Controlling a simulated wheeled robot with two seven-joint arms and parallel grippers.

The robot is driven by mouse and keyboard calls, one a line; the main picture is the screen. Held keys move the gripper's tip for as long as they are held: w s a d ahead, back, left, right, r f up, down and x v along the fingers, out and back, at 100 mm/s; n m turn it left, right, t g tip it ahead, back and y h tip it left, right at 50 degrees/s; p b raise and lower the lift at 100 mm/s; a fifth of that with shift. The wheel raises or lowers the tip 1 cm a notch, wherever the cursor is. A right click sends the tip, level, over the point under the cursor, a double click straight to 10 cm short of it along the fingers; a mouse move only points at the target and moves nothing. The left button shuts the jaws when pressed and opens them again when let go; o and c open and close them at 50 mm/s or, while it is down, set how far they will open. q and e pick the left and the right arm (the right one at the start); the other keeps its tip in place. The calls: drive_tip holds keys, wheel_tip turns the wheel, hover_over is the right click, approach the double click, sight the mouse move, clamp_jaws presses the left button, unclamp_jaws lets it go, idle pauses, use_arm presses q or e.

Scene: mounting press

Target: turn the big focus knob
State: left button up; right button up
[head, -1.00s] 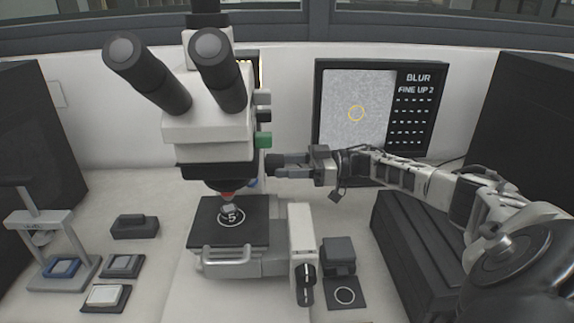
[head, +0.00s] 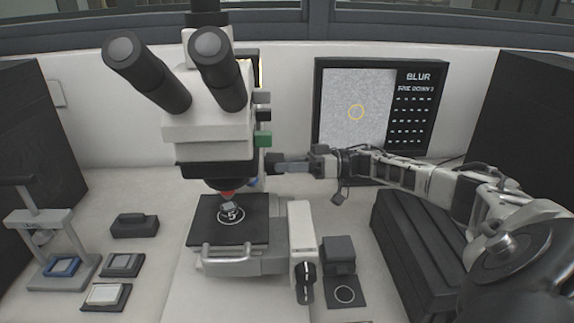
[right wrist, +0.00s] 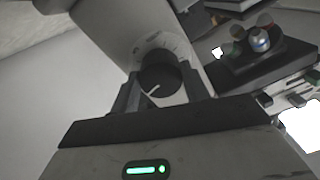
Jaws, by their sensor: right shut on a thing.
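The microscope (head: 212,132) stands left of centre. Its big focus knob (head: 272,163) is a dark round knob on the right side of the head, partly covered by my right gripper (head: 287,164). The right wrist view shows the knob (right wrist: 160,80) face-on, with a white pointer line toward its lower left. My right gripper (right wrist: 160,95) is shut on it, one finger on each side. My left gripper is in neither view.
A dark stage (head: 250,237) bears a small sample. Small trays (head: 107,295) and a press (head: 45,238) stand left. A dark ribbed box (head: 405,235) lies under my right arm.

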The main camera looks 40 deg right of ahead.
drive_tip(key=o, duration=1)
drive_tip(key=shift+b+v, duration=1.2)
drive_tip(key=shift+v, duration=2.6)
